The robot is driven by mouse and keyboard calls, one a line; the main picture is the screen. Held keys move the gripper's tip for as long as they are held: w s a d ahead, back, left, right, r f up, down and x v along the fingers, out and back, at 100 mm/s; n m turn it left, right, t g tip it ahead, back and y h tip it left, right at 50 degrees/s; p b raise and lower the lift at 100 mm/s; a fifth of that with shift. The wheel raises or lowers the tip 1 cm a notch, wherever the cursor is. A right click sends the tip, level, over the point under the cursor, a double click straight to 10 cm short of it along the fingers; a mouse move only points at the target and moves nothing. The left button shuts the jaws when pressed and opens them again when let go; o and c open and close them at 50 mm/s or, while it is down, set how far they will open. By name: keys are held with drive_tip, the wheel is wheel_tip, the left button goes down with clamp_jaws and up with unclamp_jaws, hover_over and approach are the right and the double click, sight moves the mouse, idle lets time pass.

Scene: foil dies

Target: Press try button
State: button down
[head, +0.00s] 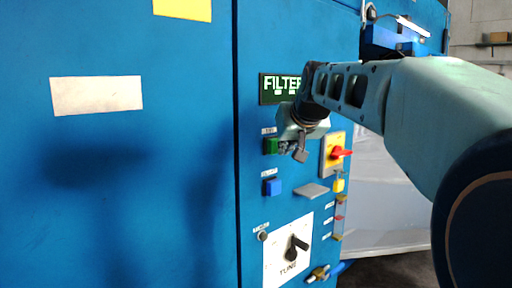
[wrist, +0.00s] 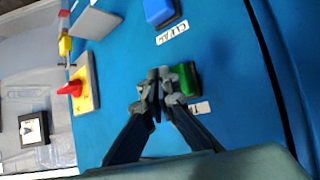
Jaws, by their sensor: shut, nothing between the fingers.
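A green button (head: 271,146) sits on the blue cabinet front under a small white label (head: 268,131) whose text is too small to read surely. My gripper (head: 286,147) is just right of the green button in the head view, close to the panel. In the wrist view the gripper (wrist: 158,80) is shut and empty, its fingertips beside the green button (wrist: 188,78) and partly overlapping its edge. I cannot tell whether they touch it. The label by it (wrist: 200,107) is partly cut off by a finger.
A blue button (head: 272,187) marked CLEAR in the wrist view is below the green one. A red-handled switch on a yellow plate (head: 333,150) is to the right. A lit FILTER display (head: 270,88) is above. A TUNE dial (head: 288,262) and a grey plate (head: 311,190) are lower.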

drive_tip(key=shift+w+a+p, duration=0.3)
drive_tip(key=shift+w+a, duration=0.05)
drive_tip(key=shift+w, duration=0.1)
idle(0.7)
drive_tip(key=shift+s+d, duration=0.1)
drive_tip(key=shift+s+d+b, duration=0.45)
drive_tip(key=shift+s+b, duration=0.15)
drive_tip(key=shift+s, duration=0.05)
drive_tip(key=shift+s+d+r+b, duration=0.1)
drive_tip(key=shift+s+d+b, duration=0.65)
drive_tip(key=shift+s, duration=0.3)
drive_tip(key=shift+s+d+b, duration=0.6)
drive_tip(key=shift+s+d, duration=0.15)
drive_tip(key=shift+s, duration=0.3)
